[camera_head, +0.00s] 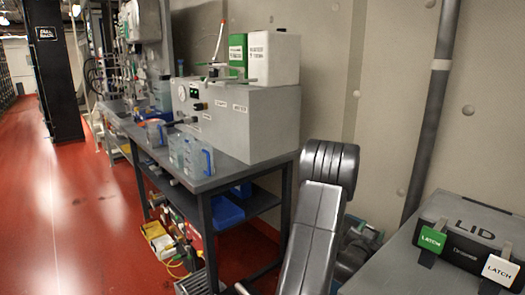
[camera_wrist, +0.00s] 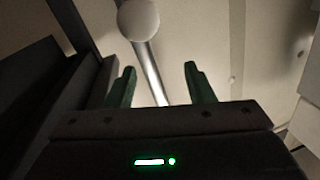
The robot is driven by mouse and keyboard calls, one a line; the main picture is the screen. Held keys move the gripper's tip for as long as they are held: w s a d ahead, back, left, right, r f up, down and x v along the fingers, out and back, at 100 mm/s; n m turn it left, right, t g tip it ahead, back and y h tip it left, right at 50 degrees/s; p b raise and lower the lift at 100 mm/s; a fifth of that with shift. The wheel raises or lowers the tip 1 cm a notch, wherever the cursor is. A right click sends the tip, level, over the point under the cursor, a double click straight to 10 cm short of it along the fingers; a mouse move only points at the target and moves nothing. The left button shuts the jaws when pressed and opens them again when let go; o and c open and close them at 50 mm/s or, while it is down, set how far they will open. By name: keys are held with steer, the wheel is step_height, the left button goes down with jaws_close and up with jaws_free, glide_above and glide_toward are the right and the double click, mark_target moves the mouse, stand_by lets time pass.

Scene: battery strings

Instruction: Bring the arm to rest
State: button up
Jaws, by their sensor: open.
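My arm (camera_head: 318,215) rises in the lower middle of the head view, its silver links standing in front of the wall beside the workbench. My gripper (camera_wrist: 160,78) shows in the wrist view with its two green fingers apart and nothing between them. The fingers point toward the pale wall and a grey pipe with a round white part. The gripper itself cannot be made out in the head view.
A dark workbench (camera_head: 215,178) with a grey machine (camera_head: 250,125) and clear jugs stands left of my arm. A grey case marked LID (camera_head: 474,222), with green and white LATCH tags, sits on a bench (camera_head: 385,277) at right. Red floor (camera_head: 95,215) lies open at left.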

steer(key=shift+r+p, duration=5.35)
steer(key=shift+p, duration=0.9)
steer(key=b+v, duration=0.4)
steer(key=v, duration=0.3)
steer(key=shift+s+a+r, duration=0.15)
steer(key=shift+s+r, duration=0.05)
steer(key=shift+r, duration=0.2)
